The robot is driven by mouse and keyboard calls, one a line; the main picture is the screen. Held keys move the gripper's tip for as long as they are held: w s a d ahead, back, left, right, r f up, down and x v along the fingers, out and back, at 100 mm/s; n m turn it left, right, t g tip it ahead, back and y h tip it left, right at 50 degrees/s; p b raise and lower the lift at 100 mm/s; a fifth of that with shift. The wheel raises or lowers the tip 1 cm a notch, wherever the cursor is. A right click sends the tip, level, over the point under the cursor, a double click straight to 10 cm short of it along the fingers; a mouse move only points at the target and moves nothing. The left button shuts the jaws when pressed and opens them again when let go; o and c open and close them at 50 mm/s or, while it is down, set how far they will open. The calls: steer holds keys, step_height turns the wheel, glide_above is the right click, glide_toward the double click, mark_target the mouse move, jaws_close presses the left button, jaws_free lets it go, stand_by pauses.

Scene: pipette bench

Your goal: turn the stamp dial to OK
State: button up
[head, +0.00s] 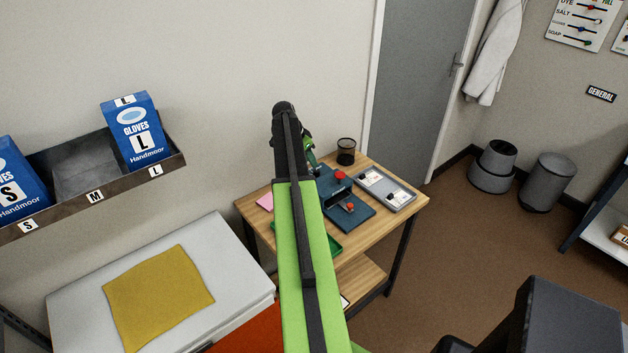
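A dark blue device (357,218) with two red parts stands on the small wooden table. One red knob (339,174) is on its upper part and a second red piece (349,206) is lower on it. I cannot make out the stamp dial or its OK mark at this size. My green and black arm reaches over the table and covers the device's left side. The end of my arm, with my gripper (311,158), is mostly hidden behind my own links by the device's back left. Its fingers cannot be made out.
On the wooden table (412,205) are a grey tray (391,191) with white cards and dark pieces, a black mesh cup (346,152), a pink pad (265,202) and a green tray (334,244). A glove shelf (85,172) hangs at left above a white surface (226,256).

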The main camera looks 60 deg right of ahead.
mark_target(316, 171)
steer(key=b+x, duration=0.4)
steer(key=x, duration=0.2)
steer(key=shift+d+f+b, duration=0.1)
steer(key=shift+f+b, duration=0.25)
steer(key=shift+f, duration=0.05)
steer(key=shift+s+r, duration=0.1)
jaws_close()
